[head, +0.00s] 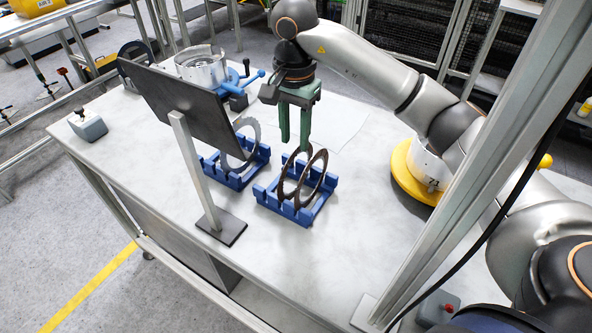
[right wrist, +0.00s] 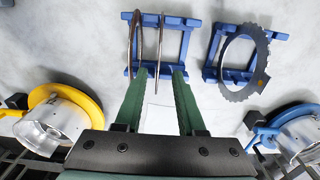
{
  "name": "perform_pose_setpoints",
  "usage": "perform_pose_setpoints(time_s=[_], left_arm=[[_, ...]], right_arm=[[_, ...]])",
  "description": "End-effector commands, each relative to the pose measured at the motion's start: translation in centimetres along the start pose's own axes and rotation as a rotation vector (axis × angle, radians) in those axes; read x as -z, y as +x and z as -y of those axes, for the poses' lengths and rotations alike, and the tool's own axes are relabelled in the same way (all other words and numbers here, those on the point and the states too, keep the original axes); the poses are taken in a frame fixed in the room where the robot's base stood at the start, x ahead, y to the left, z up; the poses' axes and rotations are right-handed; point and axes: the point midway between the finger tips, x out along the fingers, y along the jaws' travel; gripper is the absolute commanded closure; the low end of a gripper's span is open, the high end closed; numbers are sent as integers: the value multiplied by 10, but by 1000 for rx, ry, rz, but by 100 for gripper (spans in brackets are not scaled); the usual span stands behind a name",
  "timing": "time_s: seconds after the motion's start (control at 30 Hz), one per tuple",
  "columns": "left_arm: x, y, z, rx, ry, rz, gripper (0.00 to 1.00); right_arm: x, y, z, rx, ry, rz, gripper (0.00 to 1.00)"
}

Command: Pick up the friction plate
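Two thin dark brown ring-shaped friction plates (head: 324,170) stand upright side by side in a blue slotted pallet (head: 263,197). In the right wrist view the plates (right wrist: 160,45) appear edge-on in their pallet (right wrist: 186,45). My right gripper (head: 294,145) has green fingers pointing down, just above and behind the plates' top edges. In the right wrist view its fingers (right wrist: 158,74) are spread with nothing held; one plate lines up between the tips, the other near the left tip. My left gripper is not in view.
A second blue pallet (head: 262,158) holds a grey toothed plate (head: 247,136) to the left. A dark panel on a stand (head: 182,105) partly hides that area. A metal clutch housing with blue handles (head: 200,68) stands behind, and a yellow-rimmed part (head: 405,190) right.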

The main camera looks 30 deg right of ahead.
Motion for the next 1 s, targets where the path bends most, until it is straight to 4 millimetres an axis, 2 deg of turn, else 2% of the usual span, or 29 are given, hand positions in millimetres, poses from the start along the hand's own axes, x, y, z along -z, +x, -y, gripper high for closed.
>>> perform_pose_setpoints(time_s=[0.1,0.37,0.7,1.0], left_arm=[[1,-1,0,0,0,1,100],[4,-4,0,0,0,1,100],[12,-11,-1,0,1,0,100],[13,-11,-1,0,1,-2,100]], right_arm=[[0,18,-1,-3,-1,2,61],[0,36,-1,0,1,1,61],[-1,79,-3,-1,0,1,61],[0,84,-3,2,-1,-1,62]])
